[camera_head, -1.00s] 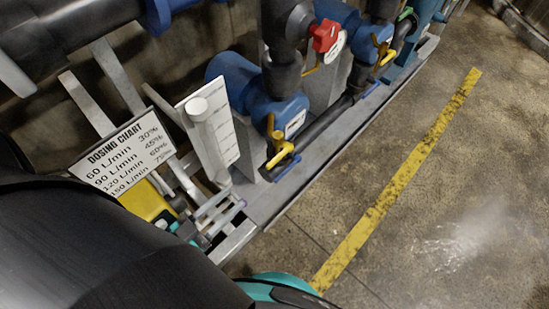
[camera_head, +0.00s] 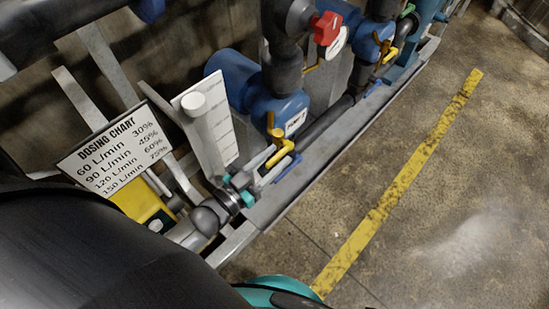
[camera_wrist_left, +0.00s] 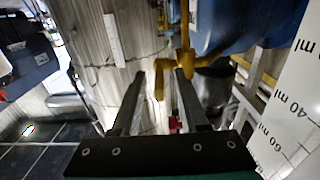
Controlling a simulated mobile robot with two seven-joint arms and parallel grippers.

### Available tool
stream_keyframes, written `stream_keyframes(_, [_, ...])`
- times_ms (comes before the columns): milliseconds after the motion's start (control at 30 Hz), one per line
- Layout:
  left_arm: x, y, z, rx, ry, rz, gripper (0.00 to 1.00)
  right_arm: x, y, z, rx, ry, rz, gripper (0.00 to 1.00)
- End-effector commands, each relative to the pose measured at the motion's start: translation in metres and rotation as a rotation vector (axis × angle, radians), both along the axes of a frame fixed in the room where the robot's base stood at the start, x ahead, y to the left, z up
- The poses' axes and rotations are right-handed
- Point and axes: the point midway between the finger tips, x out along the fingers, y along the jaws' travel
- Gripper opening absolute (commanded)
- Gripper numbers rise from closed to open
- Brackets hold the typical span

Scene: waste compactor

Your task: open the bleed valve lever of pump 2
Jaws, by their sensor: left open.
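The nearer blue pump (camera_head: 277,108) carries a small label too small to read, so I cannot tell if it is pump 2. A yellow valve lever (camera_head: 280,150) sticks out low on its front. My left gripper (camera_head: 279,168) is open at this lever, its fingers pointing toward it. In the left wrist view the bent end of the yellow lever (camera_wrist_left: 159,80) appears between the two open fingertips (camera_wrist_left: 159,75); contact cannot be told. A farther blue pump (camera_head: 370,42) has a similar yellow lever (camera_head: 384,50). My right gripper is not in view.
A red knob (camera_head: 326,28) is higher up. The floor right of the yellow line (camera_head: 400,180) is clear.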

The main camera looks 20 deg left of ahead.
Motion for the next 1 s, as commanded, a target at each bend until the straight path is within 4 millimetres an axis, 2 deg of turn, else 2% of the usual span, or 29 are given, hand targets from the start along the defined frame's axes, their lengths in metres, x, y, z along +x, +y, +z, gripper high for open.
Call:
stream_keyframes(300, [0.0025, -0.0011, 0.0001, -0.001, 0.0, 0.0, 0.44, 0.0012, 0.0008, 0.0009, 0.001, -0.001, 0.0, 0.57])
stream_keyframes(700, [0.0021, -0.001, 0.0, -0.001, 0.0, 0.0, 0.0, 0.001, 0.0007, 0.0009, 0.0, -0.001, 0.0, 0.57])
stream_keyframes(1000, [0.002, -0.0009, 0.0, -0.001, 0.0, 0.0, 0.0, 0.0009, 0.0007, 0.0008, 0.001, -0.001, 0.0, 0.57])
